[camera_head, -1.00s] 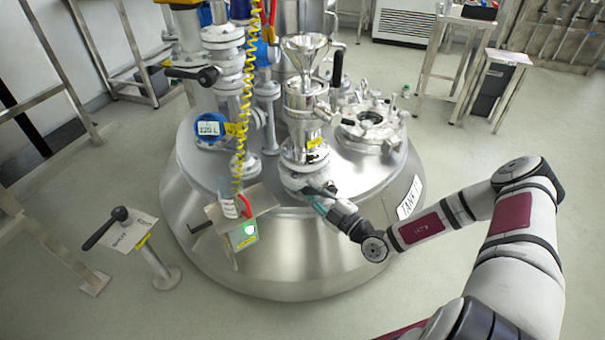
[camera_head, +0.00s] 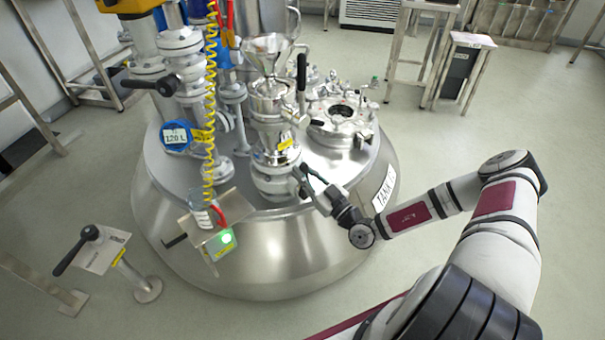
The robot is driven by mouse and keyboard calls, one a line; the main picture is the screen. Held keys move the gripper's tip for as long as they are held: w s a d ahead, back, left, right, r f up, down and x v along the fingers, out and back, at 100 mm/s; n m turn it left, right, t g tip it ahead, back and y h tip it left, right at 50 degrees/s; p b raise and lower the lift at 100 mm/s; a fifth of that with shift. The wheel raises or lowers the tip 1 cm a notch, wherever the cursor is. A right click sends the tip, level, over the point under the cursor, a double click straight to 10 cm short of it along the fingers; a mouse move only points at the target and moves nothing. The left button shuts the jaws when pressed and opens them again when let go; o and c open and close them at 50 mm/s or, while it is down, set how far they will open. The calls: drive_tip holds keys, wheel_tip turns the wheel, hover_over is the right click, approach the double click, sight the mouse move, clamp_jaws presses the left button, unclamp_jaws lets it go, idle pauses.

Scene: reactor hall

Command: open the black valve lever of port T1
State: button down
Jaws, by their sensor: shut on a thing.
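A black lever (camera_head: 301,72) stands upright beside the steel funnel (camera_head: 268,52) on a port of the tank (camera_head: 270,250). Another black lever (camera_head: 153,85) points left, level, on the white pipe stack. I cannot read a T1 mark on either port. My gripper (camera_head: 303,178) is at the right of the lower flange of the funnel port (camera_head: 276,180), well below the upright lever. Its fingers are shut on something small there. The fingers hide it, and I cannot tell what it is.
A yellow coiled hose (camera_head: 210,110) hangs left of the funnel port. A box with a green light (camera_head: 226,238) hangs at the tank's front. A stand with a black handle (camera_head: 85,240) is at left. An open-rimmed port (camera_head: 342,115) lies right.

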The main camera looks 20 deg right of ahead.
drive_tip(key=shift+w+d+m, duration=0.2)
drive_tip(key=shift+d+m, duration=0.35)
drive_tip(key=shift+m, duration=0.25)
drive_tip(key=shift+d, duration=0.1)
drive_tip(key=c, duration=1.4)
unclamp_jaws()
drive_tip(key=shift+c, duration=0.2)
drive_tip(key=shift+s, duration=0.1)
drive_tip(key=v, duration=1.1)
drive_tip(key=shift+s, duration=0.4)
